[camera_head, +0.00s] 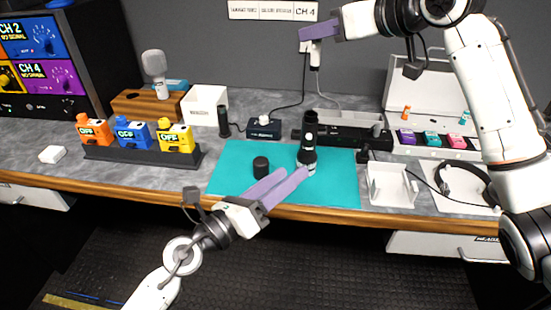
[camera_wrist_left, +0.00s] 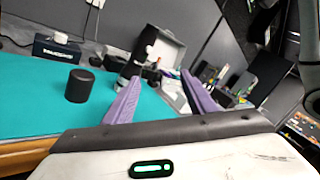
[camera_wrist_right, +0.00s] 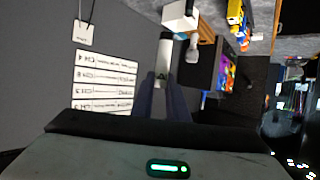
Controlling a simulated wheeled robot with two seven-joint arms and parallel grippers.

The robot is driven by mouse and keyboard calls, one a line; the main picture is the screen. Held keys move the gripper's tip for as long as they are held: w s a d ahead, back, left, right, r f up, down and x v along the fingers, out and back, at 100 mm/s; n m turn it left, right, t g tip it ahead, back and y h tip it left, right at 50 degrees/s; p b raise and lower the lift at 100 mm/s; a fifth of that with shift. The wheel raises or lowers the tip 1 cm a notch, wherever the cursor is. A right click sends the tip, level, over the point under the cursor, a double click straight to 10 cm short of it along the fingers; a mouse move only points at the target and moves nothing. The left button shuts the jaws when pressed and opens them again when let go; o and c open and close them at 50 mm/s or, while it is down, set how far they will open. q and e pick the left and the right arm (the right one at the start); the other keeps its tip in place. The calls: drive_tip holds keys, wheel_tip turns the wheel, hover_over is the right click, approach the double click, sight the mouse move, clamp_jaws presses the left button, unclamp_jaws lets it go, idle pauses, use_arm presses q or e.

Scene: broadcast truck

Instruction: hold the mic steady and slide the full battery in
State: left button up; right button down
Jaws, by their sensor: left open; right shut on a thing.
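A dark handheld mic (camera_head: 308,143) stands upright on the teal mat (camera_head: 232,160). My left gripper (camera_head: 303,173) is open, with its purple fingertips low by the mic. In the left wrist view the mic (camera_wrist_left: 127,72) shows beyond the fingertips, partly hidden by one finger. My right gripper (camera_head: 309,36) is raised high above the back of the bench, shut on a small pale cylinder (camera_head: 315,57), apparently the battery. The right wrist view shows this cylinder (camera_wrist_right: 163,55) beyond the fingertips. A short black cylinder (camera_head: 260,167) stands on the mat left of the mic; it looks like a cap.
A small black charger box (camera_head: 263,129) sits behind the mat, with cables near it. Orange, blue and yellow packs (camera_head: 132,135) stand at left. A white tray (camera_head: 391,186) and headphones (camera_head: 464,182) lie at right. An open case (camera_head: 430,90) stands at back right.

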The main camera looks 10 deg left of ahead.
sight(304, 138)
use_arm(q)
drive_tip(key=w+d+m, duration=0.1)
drive_tip(key=w+m, duration=0.1)
drive_tip(key=w, duration=0.2)
drive_tip(key=w+d+r+m+y, duration=0.1)
drive_tip(key=w+d+m, duration=0.1)
drive_tip(key=w, duration=0.3)
drive_tip(key=w+d+m, duration=0.1)
drive_tip(key=w+m, duration=0.1)
drive_tip(key=w, duration=0.2)
drive_tip(key=shift+w+d+r+y, duration=0.3)
drive_tip(key=shift+w+r, duration=0.05)
clamp_jaws()
use_arm(e)
drive_tip(key=shift+s+f, duration=0.1)
drive_tip(key=shift+f, duration=1.45)
